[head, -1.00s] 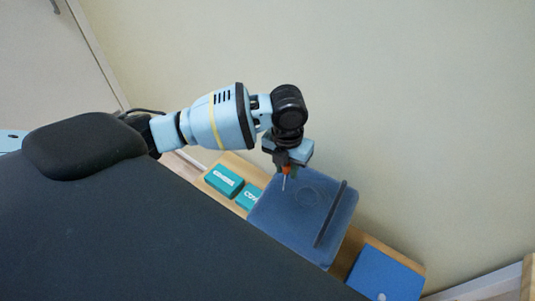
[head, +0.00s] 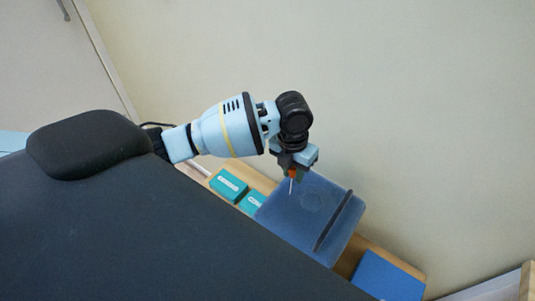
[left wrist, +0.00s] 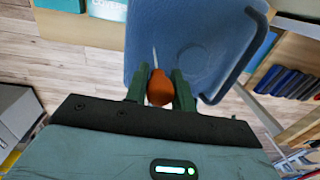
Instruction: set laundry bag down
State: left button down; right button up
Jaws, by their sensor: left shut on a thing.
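The laundry bag (head: 300,218) is a blue, soft-cornered bag with a faint ring on its face and a dark strip along one side. It shows in front of the low wooden shelf in the head view, and large past the fingers in the left wrist view (left wrist: 185,40). My left gripper (head: 291,171) is at the bag's upper edge, its fingers shut on an orange grip piece (left wrist: 160,88) with a thin pale cord or rod running over the bag. I cannot tell whether the bag's underside touches anything. My right gripper is not in view.
A wooden shelf (head: 355,251) along the wall bears teal boxes (head: 229,185) and a blue box (head: 388,277). A dark padded surface (head: 130,225) fills the lower left. Dark upright items (left wrist: 285,82) stand in a shelf. Plank floor (left wrist: 70,72) shows clear at left.

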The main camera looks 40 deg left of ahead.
pick_arm(q)
send_over(290, 195)
jog(key=shift+w+f, duration=0.15)
jog(key=shift+f, duration=1.35)
jog(key=shift+w+f, duration=0.1)
jog(key=shift+f, duration=1.35)
jog(key=shift+f+b, duration=0.35)
jog(key=shift+f, duration=1.55)
jog(key=c, duration=1.2)
grip_release()
jog(key=shift+s+f, duration=0.15)
jog(key=shift+s, duration=0.05)
jog(key=shift+o, duration=0.2)
jog(key=r, duration=0.8)
jog(key=a+r+p, duration=0.1)
jog(key=r, duration=0.3)
jog(key=shift+a, duration=0.1)
